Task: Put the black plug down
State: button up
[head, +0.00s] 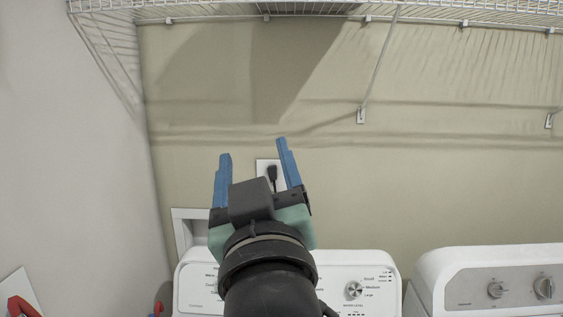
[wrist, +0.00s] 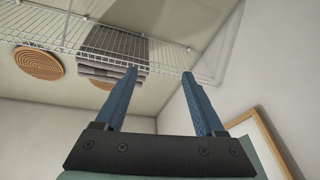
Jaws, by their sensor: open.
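The black plug (head: 272,172) shows in the head view against a white outlet plate (head: 262,166) on the wall, above the left machine. It appears between the fingers of my gripper (head: 253,150) in the picture, but how far it is from them in depth I cannot tell. My gripper is open, its two blue fingers wide apart and pointing up. In the wrist view my gripper (wrist: 160,72) is open with nothing between its fingers. The plug does not show in the wrist view. The lower part of the plug and its cord are hidden behind my gripper.
Two white machines, left (head: 385,272) and right (head: 440,262), stand below against the wall. A white wire shelf (head: 300,8) with brackets runs along the top.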

jog(key=s+d+r+m+t+h, duration=0.3)
jog(key=s+r+m+t, duration=0.2)
jog(key=s+r, duration=0.7)
jog(key=shift+r+t, duration=0.15)
jog(key=shift+t, duration=0.55)
